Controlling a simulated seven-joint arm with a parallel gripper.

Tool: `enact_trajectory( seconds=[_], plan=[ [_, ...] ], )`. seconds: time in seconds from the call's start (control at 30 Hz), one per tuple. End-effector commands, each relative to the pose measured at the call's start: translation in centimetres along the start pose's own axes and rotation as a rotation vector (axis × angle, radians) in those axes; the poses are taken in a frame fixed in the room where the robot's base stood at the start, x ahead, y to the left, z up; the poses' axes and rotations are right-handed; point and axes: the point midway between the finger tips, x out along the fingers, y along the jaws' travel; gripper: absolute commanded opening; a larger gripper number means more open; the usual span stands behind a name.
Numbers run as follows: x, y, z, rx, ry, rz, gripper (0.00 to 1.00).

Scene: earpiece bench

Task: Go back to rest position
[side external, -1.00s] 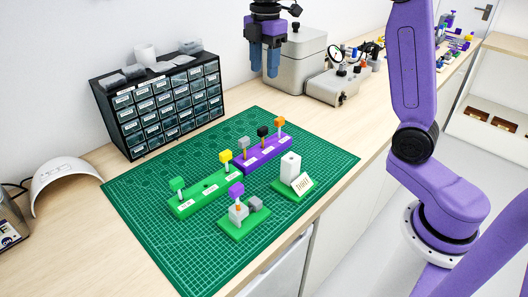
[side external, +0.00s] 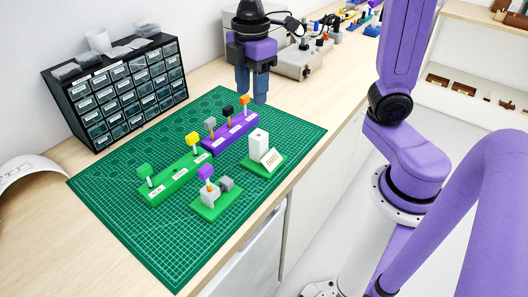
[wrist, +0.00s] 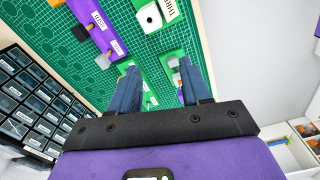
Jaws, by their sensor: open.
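My gripper (side external: 251,96) is open and empty, pointing down above the far end of the green mat (side external: 290,126), behind the purple rack (side external: 229,139). The purple rack holds upright pegs with grey (side external: 210,122), black (side external: 228,111) and orange (side external: 244,100) cube heads. The green rack (side external: 179,176) holds pegs with green (side external: 145,170) and yellow (side external: 193,139) heads. A purple-headed peg (side external: 205,172) stands at a grey fixture on a small green base (side external: 216,206). In the wrist view my two blue fingers (wrist: 157,66) are apart with nothing between them.
A white block (side external: 258,142) with a label plate stands on a green base, right of the purple rack. A black drawer cabinet (side external: 115,95) stands at the left. Grey equipment (side external: 303,62) stands behind my gripper. The mat's front area is clear.

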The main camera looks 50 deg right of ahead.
Motion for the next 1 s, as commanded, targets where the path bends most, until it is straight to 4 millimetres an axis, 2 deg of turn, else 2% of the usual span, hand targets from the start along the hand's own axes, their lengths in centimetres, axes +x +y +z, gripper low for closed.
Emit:
enact_trajectory(
  seconds=[0.03,0.3,0.5,0.7,1.0],
  plan=[
    [0.5,-1.7,0.3,0.012,-0.001,0.0,0.47],
    [3.4,-9.9,2.6,0.123,0.001,0.004,0.47],
    [5.5,-14.7,5.4,0.196,0.005,0.006,0.47],
    [6.8,-17.1,7.2,0.241,0.007,0.006,0.47],
    [7.0,-17.4,7.5,0.251,0.008,0.006,0.47]
  ],
)
